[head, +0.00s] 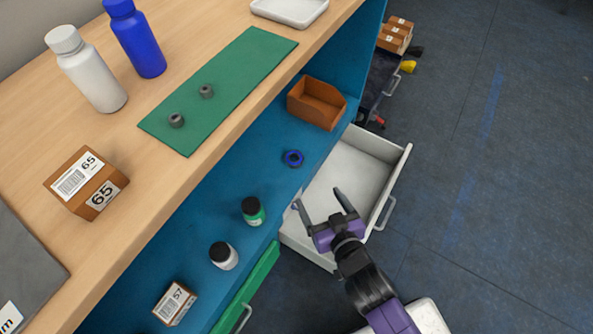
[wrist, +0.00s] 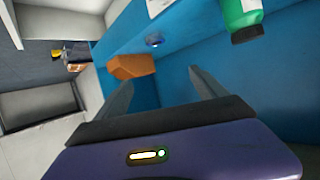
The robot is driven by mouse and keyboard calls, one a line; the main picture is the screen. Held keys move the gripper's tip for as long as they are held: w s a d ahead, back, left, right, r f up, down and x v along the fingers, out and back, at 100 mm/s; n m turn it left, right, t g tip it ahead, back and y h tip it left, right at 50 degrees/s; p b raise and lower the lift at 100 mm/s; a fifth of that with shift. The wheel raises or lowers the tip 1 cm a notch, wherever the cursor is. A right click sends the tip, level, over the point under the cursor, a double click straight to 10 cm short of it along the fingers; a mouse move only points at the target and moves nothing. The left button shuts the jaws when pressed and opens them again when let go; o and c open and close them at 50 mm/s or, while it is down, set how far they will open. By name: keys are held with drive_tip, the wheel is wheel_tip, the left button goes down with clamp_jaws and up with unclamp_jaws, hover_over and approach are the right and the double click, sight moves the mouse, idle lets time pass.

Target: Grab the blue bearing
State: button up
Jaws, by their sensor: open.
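The blue bearing (head: 292,158) is a small ring lying on the blue lower shelf in the head view, between the orange bin and the green-labelled bottle. It also shows in the wrist view (wrist: 154,41), small and beyond the fingertips. My gripper (head: 319,199) is open and empty, over the near part of the open white drawer, in front of the shelf and apart from the bearing. In the wrist view its two fingers (wrist: 160,85) stand wide apart with nothing between them.
On the shelf are an orange bin (head: 317,104), a green-labelled bottle (head: 253,211), a white bottle (head: 223,256) and a box marked 57 (head: 174,303). The white drawer (head: 350,165) sticks out below. The wooden top (head: 150,200) overhangs the shelf.

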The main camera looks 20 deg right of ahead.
drive_tip(key=b, duration=0.4)
approach(294, 157)
drive_tip(key=shift+m+h, duration=0.5)
drive_tip(key=shift+h, duration=0.4)
drive_tip(key=b+x, duration=0.3)
drive_tip(key=x, duration=0.2)
drive_tip(key=a+b+x, duration=0.1)
drive_tip(key=b+x, duration=0.1)
drive_tip(key=x, duration=0.1)
drive_tip(key=shift+w+f+b, duration=0.2)
drive_tip(key=shift+f+b, duration=0.05)
drive_tip(key=shift+b, duration=0.05)
drive_tip(key=shift+r, duration=0.1)
drive_tip(key=c, duration=1.7)
